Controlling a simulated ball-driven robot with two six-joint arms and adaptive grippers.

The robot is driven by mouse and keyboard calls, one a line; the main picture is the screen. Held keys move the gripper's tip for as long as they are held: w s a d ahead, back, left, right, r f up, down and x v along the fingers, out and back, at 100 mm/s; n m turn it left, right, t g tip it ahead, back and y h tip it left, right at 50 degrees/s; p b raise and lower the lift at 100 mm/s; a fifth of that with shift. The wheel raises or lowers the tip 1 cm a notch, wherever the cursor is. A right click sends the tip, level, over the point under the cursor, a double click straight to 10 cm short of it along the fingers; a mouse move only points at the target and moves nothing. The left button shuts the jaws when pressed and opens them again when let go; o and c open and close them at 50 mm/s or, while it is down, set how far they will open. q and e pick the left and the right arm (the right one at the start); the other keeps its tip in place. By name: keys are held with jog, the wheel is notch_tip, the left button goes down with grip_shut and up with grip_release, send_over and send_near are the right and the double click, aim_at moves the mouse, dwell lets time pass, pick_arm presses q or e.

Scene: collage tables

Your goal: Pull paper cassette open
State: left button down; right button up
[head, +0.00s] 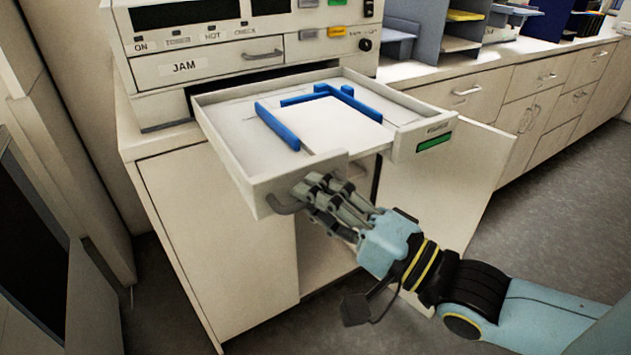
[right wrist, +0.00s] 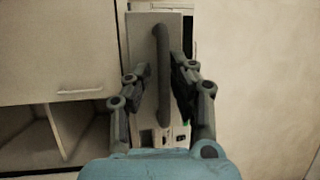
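The paper cassette (head: 225,125) is a light grey tray standing out from the front of the copier-like machine, with white paper (head: 325,125) and blue guides (head: 278,127) inside. Its front has a green label at the right. My right gripper (head: 318,190) is at the left part of the cassette front, over its grey handle (head: 283,204). In the right wrist view, the handle (right wrist: 162,75) stands between the two fingers of the right gripper (right wrist: 160,82). A gap shows on the left of the handle; the right finger is close to it. My left gripper is not in view.
The machine's panel (head: 185,67) reads JAM and has another handle above the cassette. A cabinet (head: 225,225) below has an open door (head: 435,195) at the right. A counter with drawers (head: 500,85) runs along the right. Floor is free at the right.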

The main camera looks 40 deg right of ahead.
jog(key=shift+o, duration=0.8)
jog(key=shift+r, duration=0.15)
jog(key=v, duration=1.2)
